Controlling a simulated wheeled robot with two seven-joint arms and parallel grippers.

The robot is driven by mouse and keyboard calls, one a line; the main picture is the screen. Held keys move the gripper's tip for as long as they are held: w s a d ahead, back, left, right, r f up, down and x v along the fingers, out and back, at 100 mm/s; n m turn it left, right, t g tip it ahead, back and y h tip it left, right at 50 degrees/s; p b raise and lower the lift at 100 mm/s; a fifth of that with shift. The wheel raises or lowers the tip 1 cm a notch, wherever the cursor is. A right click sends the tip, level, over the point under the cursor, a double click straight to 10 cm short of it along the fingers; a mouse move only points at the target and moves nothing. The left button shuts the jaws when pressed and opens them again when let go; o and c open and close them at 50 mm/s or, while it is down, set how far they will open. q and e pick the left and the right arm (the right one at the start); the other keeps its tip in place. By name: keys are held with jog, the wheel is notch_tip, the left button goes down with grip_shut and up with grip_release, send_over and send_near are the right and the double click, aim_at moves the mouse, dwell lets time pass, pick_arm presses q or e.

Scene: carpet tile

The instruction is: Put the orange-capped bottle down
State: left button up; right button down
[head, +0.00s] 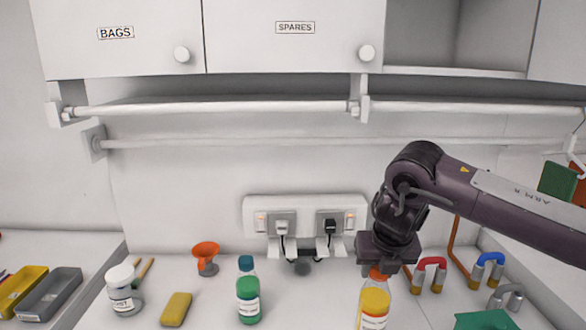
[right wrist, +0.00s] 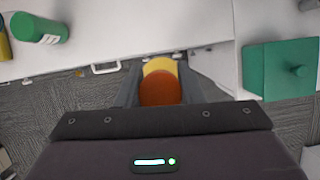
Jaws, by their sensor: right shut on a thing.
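The orange-capped bottle (head: 374,305) is clear with yellow contents and a white label, and stands upright at the lower right of the head view. Its base is cut off by the frame, so I cannot tell whether it touches the counter. My right gripper (head: 378,270) comes from above and is shut on the bottle at its orange cap. In the right wrist view the orange cap (right wrist: 160,88) sits between the fingers, with the yellow body (right wrist: 160,66) beyond it. My left gripper is not in view.
A green bottle (head: 248,290) stands to the left on the white counter (head: 215,300), beside a yellow sponge (head: 175,309) and a white-lidded jar (head: 122,290). Coloured U-shaped handles (head: 432,272) and a green item (head: 486,320) lie to the right. Bare counter lies between the two bottles.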

aim_at(381, 321)
jog(key=shift+a+f+m, duration=0.1)
jog(key=shift+f+m, duration=0.4)
jog(key=shift+m, duration=0.1)
jog(key=shift+s+f+m+h, duration=0.4)
jog(key=shift+s+m+h, duration=0.1)
jog(key=shift+s+m, duration=0.15)
jog(key=s+f+m, duration=0.1)
jog(key=m, duration=0.1)
jog(key=s+f+m+g+h+b, duration=0.1)
jog(key=f+m, duration=0.1)
jog(key=m, duration=0.1)
jog(key=s+f+m+h, duration=0.1)
jog(key=s+m, duration=0.1)
jog(key=shift+a+f+g+b, duration=0.15)
jog(key=shift+f+g+b, duration=0.2)
jog(key=shift+g, duration=0.05)
jog(key=s+f+m+g+y+b, duration=0.1)
jog(key=s+f+m+g, duration=0.1)
jog(key=s+m, duration=0.3)
jog(key=s+d+f+m+g+y+b, duration=0.1)
jog(key=s+f+m, duration=0.4)
jog(key=m, duration=0.7)
jog(key=s+d+f+m+g+y+b, duration=0.1)
jog(key=s+f+m+g, duration=0.3)
jog(key=m, duration=0.5)
jog(key=shift+s+d+b, duration=0.15)
jog(key=shift+s+b, duration=0.15)
jog(key=shift+s, duration=0.7)
